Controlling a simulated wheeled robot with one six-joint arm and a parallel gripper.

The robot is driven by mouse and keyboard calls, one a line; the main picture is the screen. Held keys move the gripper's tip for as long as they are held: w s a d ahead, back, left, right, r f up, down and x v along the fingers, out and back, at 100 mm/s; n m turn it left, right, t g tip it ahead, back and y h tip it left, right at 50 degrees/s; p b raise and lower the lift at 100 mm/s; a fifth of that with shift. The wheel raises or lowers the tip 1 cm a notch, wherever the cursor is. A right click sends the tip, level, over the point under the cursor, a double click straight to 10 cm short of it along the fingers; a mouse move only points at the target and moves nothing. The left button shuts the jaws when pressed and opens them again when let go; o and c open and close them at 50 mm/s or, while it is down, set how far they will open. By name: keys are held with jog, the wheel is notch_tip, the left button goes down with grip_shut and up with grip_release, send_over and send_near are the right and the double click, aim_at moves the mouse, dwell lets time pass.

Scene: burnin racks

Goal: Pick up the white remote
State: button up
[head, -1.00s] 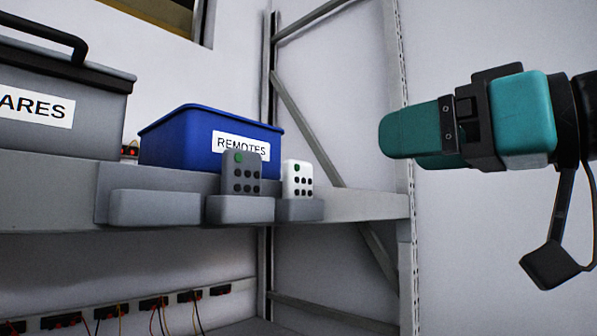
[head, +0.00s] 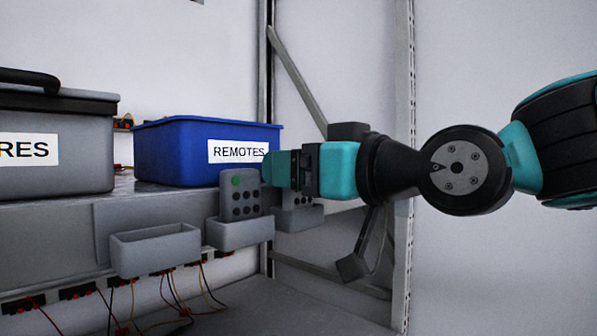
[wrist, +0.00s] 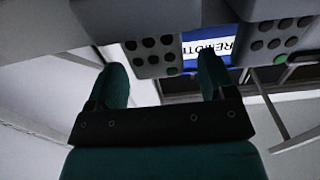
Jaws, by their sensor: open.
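The white remote (head: 299,197) stands upright in the right grey holder (head: 298,220) on the shelf's front edge. Its upper part is hidden behind my gripper (head: 278,168) in the head view. In the wrist view, which is upside down, the white remote (wrist: 150,57) shows its dark buttons between and beyond the two teal fingers. My gripper (wrist: 163,75) is open and empty, with the fingers apart. I cannot tell whether either finger touches the remote.
A grey remote (head: 240,197) with a green button stands in the middle holder, close beside the gripper. The left holder (head: 155,250) is empty. A blue REMOTES bin (head: 190,152) and a grey lidded box (head: 60,160) stand behind. A rack post (head: 404,250) is at the right.

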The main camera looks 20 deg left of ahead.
jog(key=shift+w+a, duration=0.2)
jog(key=shift+a, duration=0.3)
jog(key=c, duration=1)
